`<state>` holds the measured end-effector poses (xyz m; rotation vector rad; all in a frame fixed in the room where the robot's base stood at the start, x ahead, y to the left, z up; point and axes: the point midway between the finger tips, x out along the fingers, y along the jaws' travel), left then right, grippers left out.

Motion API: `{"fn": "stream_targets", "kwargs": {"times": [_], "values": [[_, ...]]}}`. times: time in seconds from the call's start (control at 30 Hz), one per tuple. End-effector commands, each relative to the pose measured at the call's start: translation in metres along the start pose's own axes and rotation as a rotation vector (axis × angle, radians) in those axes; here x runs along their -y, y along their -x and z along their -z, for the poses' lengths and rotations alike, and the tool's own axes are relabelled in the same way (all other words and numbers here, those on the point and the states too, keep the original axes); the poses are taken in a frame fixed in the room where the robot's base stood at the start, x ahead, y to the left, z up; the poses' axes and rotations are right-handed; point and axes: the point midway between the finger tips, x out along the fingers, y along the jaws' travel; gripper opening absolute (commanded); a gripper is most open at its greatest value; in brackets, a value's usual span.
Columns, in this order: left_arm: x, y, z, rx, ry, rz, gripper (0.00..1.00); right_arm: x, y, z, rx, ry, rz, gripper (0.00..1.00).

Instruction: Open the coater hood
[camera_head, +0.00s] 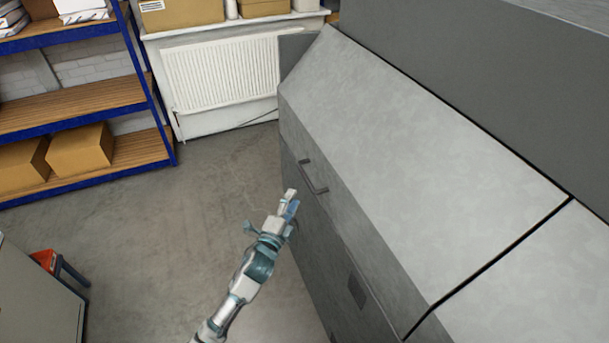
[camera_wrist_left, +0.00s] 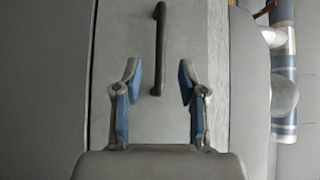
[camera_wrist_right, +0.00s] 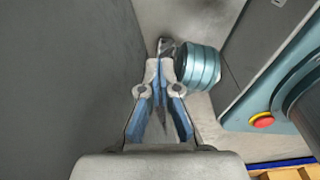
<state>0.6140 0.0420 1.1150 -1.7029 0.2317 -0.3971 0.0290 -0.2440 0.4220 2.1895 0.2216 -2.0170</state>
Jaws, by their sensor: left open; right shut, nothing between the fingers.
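The coater hood (camera_head: 420,150) is a large grey metal cover with a sloping top, and it is down. A dark bar handle (camera_head: 314,178) sits on its front face near the far end. In the left wrist view the handle (camera_wrist_left: 159,48) runs upright in the picture. My left gripper (camera_head: 291,197) is just short of the handle, near the front face. In the left wrist view my left gripper (camera_wrist_left: 158,78) is open, with the handle's near end between its fingertips and no contact visible. My right gripper (camera_wrist_right: 164,65) is shut and empty beside a dark grey surface.
A blue shelving rack (camera_head: 150,90) with boxes stands at the left. A white radiator (camera_head: 222,75) is at the back wall. A grey cabinet (camera_head: 35,295) stands at the lower left. The floor (camera_head: 170,230) between them is clear.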

Motion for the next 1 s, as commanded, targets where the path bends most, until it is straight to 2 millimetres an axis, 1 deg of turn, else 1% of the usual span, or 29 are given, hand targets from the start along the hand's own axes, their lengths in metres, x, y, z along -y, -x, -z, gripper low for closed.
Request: {"fn": "stream_targets", "kwargs": {"times": [0.03,0.2,0.3,0.4,0.5,0.6,0.87,0.9,0.97,1.0], "values": [[0.002,-0.014,0.001,0.001,0.001,0.0,0.41,0.001,0.001,0.0,0.0,0.0,0.001,0.0],[0.001,-0.053,0.001,0.0,0.002,0.001,0.41,0.002,0.003,0.001,-0.001,-0.001,0.002,0.0],[0.001,-0.073,0.001,0.001,0.001,0.001,0.41,0.002,0.003,0.001,-0.001,-0.001,0.002,0.0],[0.001,-0.088,0.0,0.001,0.001,0.001,0.41,0.002,0.003,0.001,-0.001,-0.001,0.002,0.0],[0.0,-0.097,0.0,0.002,0.001,0.0,0.41,0.002,0.003,0.001,-0.001,-0.001,0.002,0.0],[0.0,-0.102,0.0,0.001,0.001,0.0,0.41,0.002,0.003,0.001,-0.001,-0.001,0.002,0.0],[0.0,-0.103,0.0,0.001,0.001,0.0,0.41,0.002,0.003,0.001,-0.001,-0.001,0.002,0.0],[0.0,-0.103,0.0,0.0,0.001,0.0,0.39,0.002,0.003,0.001,-0.001,-0.001,0.002,0.0],[0.0,-0.103,0.0,0.001,0.001,0.0,0.24,0.002,0.003,0.001,-0.001,-0.001,0.002,0.0],[0.0,-0.103,0.0,0.001,0.001,0.0,0.14,0.002,0.003,0.001,-0.001,-0.001,0.002,0.0]]}}
